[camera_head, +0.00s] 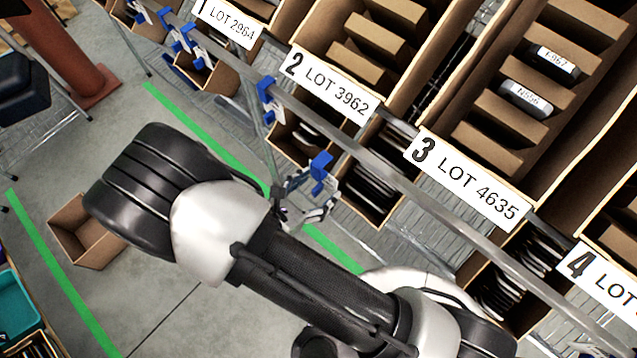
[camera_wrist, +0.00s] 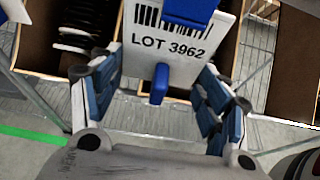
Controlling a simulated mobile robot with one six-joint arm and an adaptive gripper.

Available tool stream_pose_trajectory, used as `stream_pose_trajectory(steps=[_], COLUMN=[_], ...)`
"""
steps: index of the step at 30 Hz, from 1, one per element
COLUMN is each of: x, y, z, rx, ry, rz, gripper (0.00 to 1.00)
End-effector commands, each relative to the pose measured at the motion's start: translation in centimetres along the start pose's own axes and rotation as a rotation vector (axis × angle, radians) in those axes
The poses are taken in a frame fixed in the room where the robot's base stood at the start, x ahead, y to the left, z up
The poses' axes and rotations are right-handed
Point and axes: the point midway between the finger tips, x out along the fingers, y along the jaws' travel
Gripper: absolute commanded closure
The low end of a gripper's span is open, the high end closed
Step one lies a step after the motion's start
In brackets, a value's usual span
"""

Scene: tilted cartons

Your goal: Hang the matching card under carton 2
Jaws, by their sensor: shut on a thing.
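My gripper (camera_head: 309,190) is shut on a white card (camera_wrist: 146,48) that bears a barcode and "LOT 3962". The wrist view shows my gripper (camera_wrist: 160,78) with its fingers at the card's two sides. A blue clip (camera_wrist: 188,12) overlaps the card's upper part; a smaller blue piece (camera_wrist: 159,84) lies over its lower edge. In the head view a blue clip (camera_head: 320,168) is just above my fingers. I cannot tell whether the clip is closed on the card. The label of carton 2 (camera_head: 329,86) also reads LOT 3962.
A metal rail (camera_head: 385,174) runs below the cartons, with another blue clip (camera_head: 266,90) to the left. Labels for carton 1 (camera_head: 226,22), carton 3 (camera_head: 466,180) and carton 4 (camera_head: 607,283) flank carton 2. An open box (camera_head: 85,232) stands on the floor.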

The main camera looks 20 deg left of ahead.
Motion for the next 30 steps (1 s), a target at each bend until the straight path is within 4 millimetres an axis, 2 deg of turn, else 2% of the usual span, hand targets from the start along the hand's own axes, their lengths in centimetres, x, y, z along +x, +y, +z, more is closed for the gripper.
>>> stream_pose_trajectory(steps=[30], x=[4.3], y=[0.0], z=[1.8], rx=[0.000], ry=[-0.001], rz=[-0.002], gripper=[0.53])
